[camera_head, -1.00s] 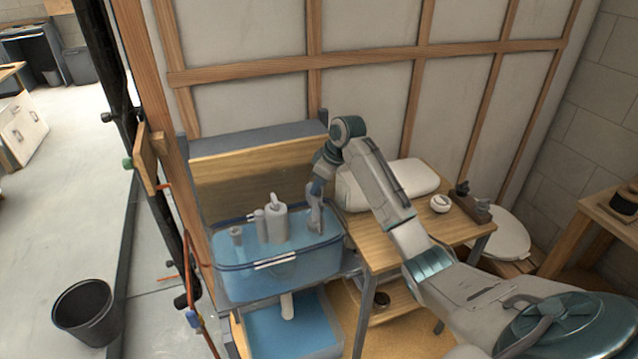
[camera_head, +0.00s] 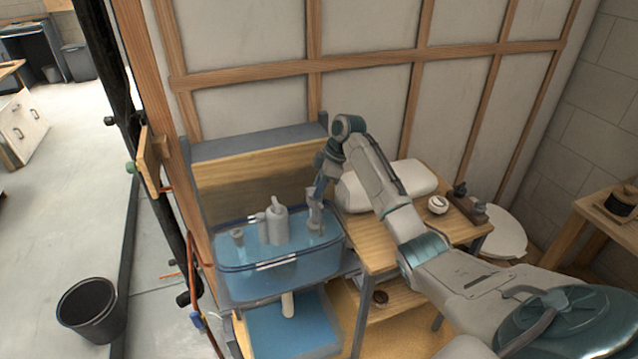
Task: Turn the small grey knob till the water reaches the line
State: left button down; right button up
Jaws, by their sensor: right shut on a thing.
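A clear blue-tinted tank (camera_head: 268,281) with water in it stands on a stand at the middle left. Grey fittings (camera_head: 278,226) rise from the water, among them a tall cylinder and a smaller post at the left. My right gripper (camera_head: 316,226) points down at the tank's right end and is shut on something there. The small grey knob is not clear to see; the gripper hides what it holds. A white strip (camera_head: 278,262) shows on the tank's front wall; I cannot tell whether it is the line. My left gripper is not in view.
A wooden table (camera_head: 375,240) right of the tank bears a white bundle, a round white item (camera_head: 438,204) and a block with tools. A blue lower bin (camera_head: 290,330) sits below. A black bucket (camera_head: 90,310) stands on the floor at left.

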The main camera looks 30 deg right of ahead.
jog(key=shift+w+d+n+g, duration=0.15)
jog(key=shift+n+g, duration=0.35)
jog(key=shift+n, duration=1.1)
grip_shut()
jog(key=o, duration=0.7)
grip_release()
jog(key=shift+r, duration=0.15)
jog(key=shift+d+r+b, duration=0.15)
jog(key=shift+r+b, duration=0.15)
jog(key=shift+r, duration=0.05)
jog(key=shift+p+v, duration=0.6)
jog(key=shift+v, duration=4.35)
